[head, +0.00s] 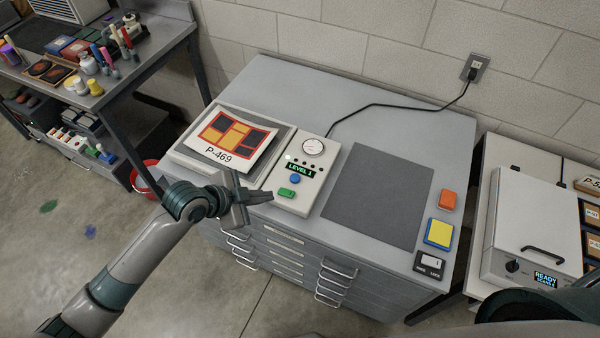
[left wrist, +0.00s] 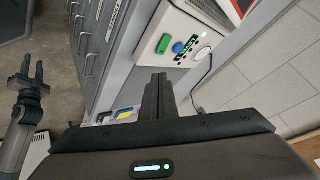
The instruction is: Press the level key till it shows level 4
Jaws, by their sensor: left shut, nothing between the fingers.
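The pale control box (head: 308,195) stands on the grey cabinet, with a round dial on top. Its display (head: 300,170) reads LEVEL 1, and one lamp at the left of the row above glows. A round blue key (head: 295,179) sits below the display, and a green key (head: 287,193) lower left. Both keys also show in the left wrist view, blue (left wrist: 178,48) and green (left wrist: 163,44). My left gripper (head: 268,197) is shut and empty, just left of the green key in the picture, apparently above the surface. My right gripper (left wrist: 31,72) shows small in the left wrist view.
A framed print marked P-469 (head: 230,138) lies left of the box. A dark mat (head: 378,197) lies to its right, then orange (head: 447,200) and yellow-blue (head: 439,233) blocks and a small switch (head: 431,262). A black cable runs to the wall socket (head: 474,68).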

